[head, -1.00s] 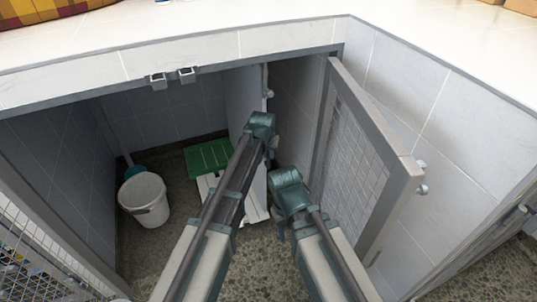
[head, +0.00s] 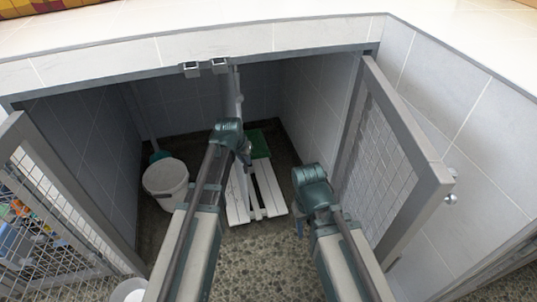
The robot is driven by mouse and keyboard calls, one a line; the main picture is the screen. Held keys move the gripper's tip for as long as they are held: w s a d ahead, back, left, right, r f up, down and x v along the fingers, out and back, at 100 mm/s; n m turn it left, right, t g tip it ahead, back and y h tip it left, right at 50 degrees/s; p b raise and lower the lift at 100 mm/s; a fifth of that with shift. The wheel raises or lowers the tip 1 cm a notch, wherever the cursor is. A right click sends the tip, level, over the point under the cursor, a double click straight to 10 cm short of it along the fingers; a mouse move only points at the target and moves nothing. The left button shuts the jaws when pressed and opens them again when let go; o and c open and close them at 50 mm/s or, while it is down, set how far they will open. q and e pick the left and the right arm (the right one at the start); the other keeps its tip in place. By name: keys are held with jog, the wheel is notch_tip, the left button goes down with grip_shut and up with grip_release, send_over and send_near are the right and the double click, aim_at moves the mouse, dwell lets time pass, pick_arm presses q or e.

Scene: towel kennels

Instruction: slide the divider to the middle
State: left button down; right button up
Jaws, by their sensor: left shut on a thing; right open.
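The divider (head: 237,92) is a grey upright panel, seen nearly edge-on inside the kennel, with its front edge towards me. Its top sits just right of two small metal brackets (head: 205,68) on the top front rail. My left gripper (head: 246,156) is shut on the divider at its front edge; the wrist hides the exact contact. My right gripper (head: 299,226) is open and empty, lower and to the right, in front of the kennel opening and apart from the divider.
A white slatted platform (head: 268,187) and a green mat (head: 259,142) lie on the kennel floor. A white bucket (head: 166,180) stands left. Mesh doors stand open at right (head: 385,165) and left (head: 38,180). A white bowl (head: 128,290) is at the lower left.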

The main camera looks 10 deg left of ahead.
pick_arm(q)
jog(key=s+a, duration=0.3)
jog(key=a, duration=0.5)
jog(key=shift+s, duration=0.2)
jog(key=c, duration=0.9)
grip_release()
jog(key=shift+a, duration=0.1)
jog(key=shift+o, duration=0.2)
jog(key=shift+r, duration=0.1)
jog(key=p+v, duration=1.2)
jog(key=v, duration=0.1)
jog(key=shift+s+r+p, duration=0.15)
jog(key=shift+r+p, duration=0.1)
jog(key=shift+p, duration=0.15)
